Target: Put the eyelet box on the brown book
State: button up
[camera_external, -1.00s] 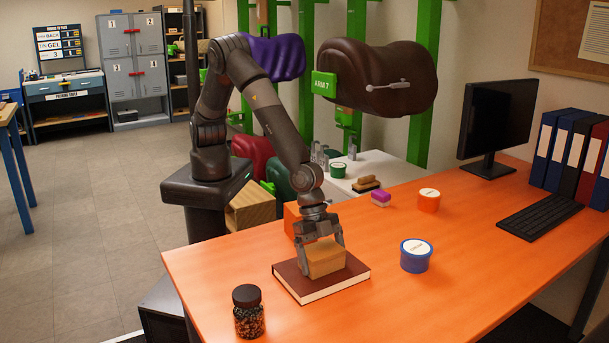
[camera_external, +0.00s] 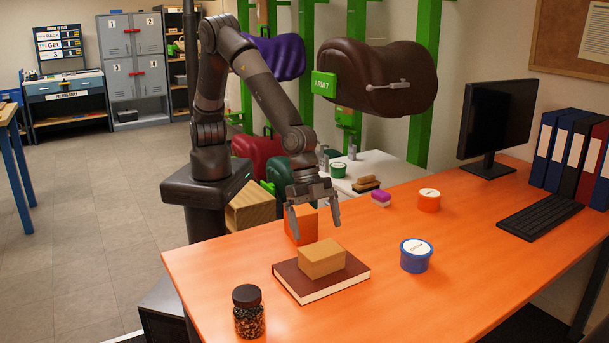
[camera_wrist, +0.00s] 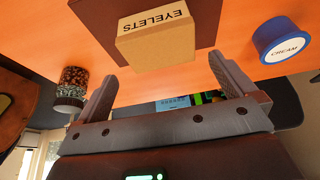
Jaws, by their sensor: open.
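The eyelet box (camera_external: 321,260), a small tan carton, rests on top of the brown book (camera_external: 310,293), which lies flat on the orange desk. In the wrist view the box (camera_wrist: 158,42) shows the word EYELETS, with the book (camera_wrist: 98,14) under it. My gripper (camera_external: 314,230) is open and empty above the box, its fingers apart from it. In the wrist view the two fingers of my gripper (camera_wrist: 158,78) are spread wide, with nothing between them.
A dark-lidded jar (camera_external: 248,312) stands left of the book and a blue cream tub (camera_external: 415,258) right of it. An orange box (camera_external: 297,228) stands behind. An orange tub (camera_external: 428,201), a monitor (camera_external: 497,118) and a keyboard (camera_external: 540,214) are farther back.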

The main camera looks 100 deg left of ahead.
jog(key=shift+v, duration=1.5)
jog(key=s+a+r+n, duration=0.2)
jog(key=s+a+r, duration=0.1)
jog(key=a+r, duration=0.65)
jog(key=s+a+r+n, duration=0.2)
jog(key=a+r, duration=0.4)
jog(key=a, duration=0.7)
jog(key=s+a+r+n+t+y, duration=0.1)
jog(key=s+a+r+n, duration=0.1)
jog(key=s+a, duration=0.6)
jog(key=s+a+r+n+t+y, duration=0.1)
jog(key=s+a+n+y, duration=0.1)
jog(key=s+a, duration=0.7)
jog(key=shift+s+r+n, duration=0.35)
jog(key=shift+s+n, duration=0.15)
jog(key=shift+s, duration=0.2)
